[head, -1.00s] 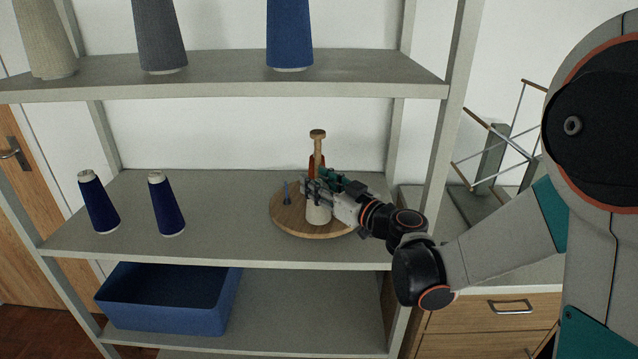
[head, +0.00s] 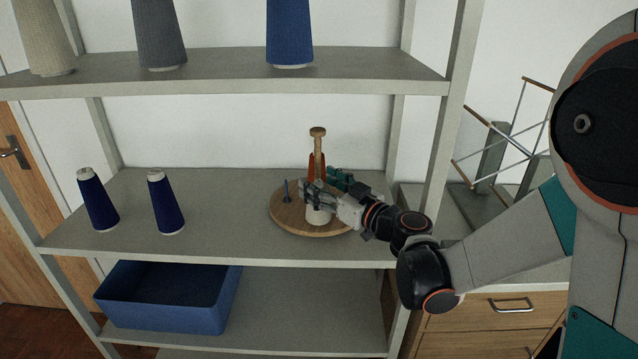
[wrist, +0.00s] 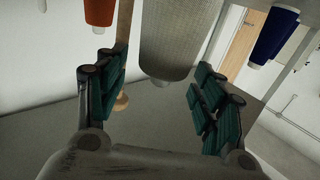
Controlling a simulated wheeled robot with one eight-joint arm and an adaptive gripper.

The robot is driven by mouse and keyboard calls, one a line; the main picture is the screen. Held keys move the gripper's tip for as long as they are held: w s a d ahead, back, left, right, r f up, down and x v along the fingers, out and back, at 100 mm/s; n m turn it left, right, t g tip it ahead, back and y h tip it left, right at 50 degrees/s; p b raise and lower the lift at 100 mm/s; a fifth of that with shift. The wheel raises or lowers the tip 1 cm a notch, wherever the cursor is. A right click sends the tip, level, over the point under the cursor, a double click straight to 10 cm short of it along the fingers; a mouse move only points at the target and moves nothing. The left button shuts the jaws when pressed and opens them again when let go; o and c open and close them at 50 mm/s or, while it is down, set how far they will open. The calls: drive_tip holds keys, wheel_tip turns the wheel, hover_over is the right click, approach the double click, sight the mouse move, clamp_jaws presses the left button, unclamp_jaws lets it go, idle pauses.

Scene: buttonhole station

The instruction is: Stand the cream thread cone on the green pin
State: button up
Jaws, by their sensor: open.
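The cream thread cone (head: 318,215) is upright at the front of a round wooden stand (head: 290,221) on the middle shelf. My gripper (head: 322,186) covers its upper part in the head view. In the wrist view, which looks upside down, the cream cone (wrist: 178,38) is between the spread teal fingers of my gripper (wrist: 160,95), with gaps on both sides. My gripper is open. I see no green pin; the cone's underside is hidden, so I cannot tell what is under it.
The stand has a knobbed wooden post (head: 317,140), a blue pin (head: 286,190) and an orange cone (head: 311,164) close behind. Two navy cones (head: 97,200) stand at the left of the shelf. A blue bin (head: 165,300) is below, and large cones are above. The shelf's middle is clear.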

drive_tip(key=v, duration=1.1)
